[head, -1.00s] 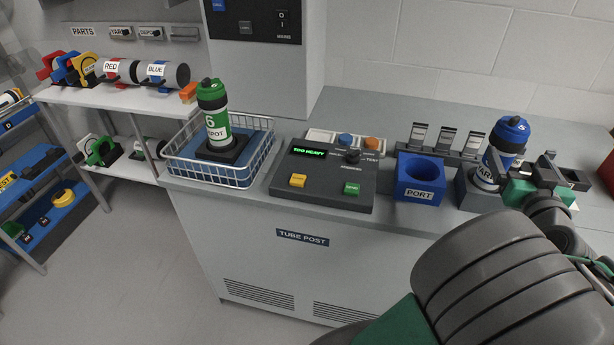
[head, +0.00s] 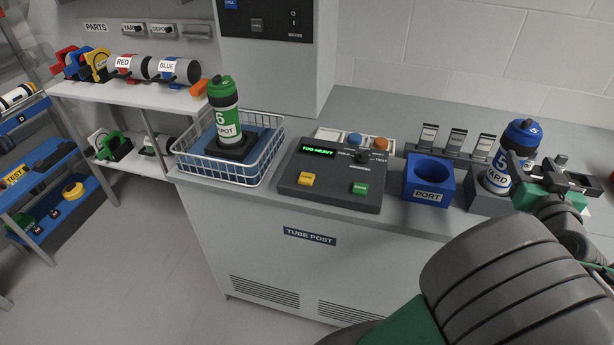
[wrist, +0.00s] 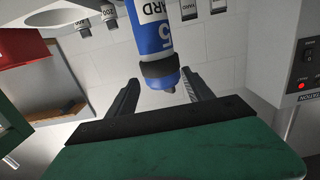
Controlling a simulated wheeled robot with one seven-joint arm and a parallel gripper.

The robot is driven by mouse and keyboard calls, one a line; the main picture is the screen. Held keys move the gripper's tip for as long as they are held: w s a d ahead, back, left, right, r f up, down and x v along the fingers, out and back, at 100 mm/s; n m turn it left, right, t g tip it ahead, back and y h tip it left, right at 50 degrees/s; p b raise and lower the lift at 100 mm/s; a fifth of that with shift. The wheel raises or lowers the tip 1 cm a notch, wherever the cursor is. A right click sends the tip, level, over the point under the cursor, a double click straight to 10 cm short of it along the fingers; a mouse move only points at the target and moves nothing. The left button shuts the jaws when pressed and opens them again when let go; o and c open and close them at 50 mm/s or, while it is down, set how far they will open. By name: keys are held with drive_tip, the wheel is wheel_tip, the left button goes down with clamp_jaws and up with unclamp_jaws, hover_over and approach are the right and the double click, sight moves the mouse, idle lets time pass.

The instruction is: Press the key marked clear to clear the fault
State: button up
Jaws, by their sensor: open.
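The control panel (head: 330,197) stands on the counter, its green-lit display (head: 318,152) reading TOO HEAVY. A yellow key (head: 306,179) is at its front left and a green key (head: 360,188) at its front right; their small lettering is not legible. My gripper (head: 534,168) is open at the counter's right end, well right of both keys. In the wrist view the tube's dark-banded blue end (wrist: 160,75) shows between my open fingers (wrist: 161,80); contact cannot be told.
A blue PORT socket (head: 428,179) stands between panel and grey holder (head: 485,200). Left of the panel, a wire basket (head: 262,166) holds the green DEPOT tube (head: 225,112).

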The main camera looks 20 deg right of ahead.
clamp_jaws()
idle(0.4)
idle(0.7)
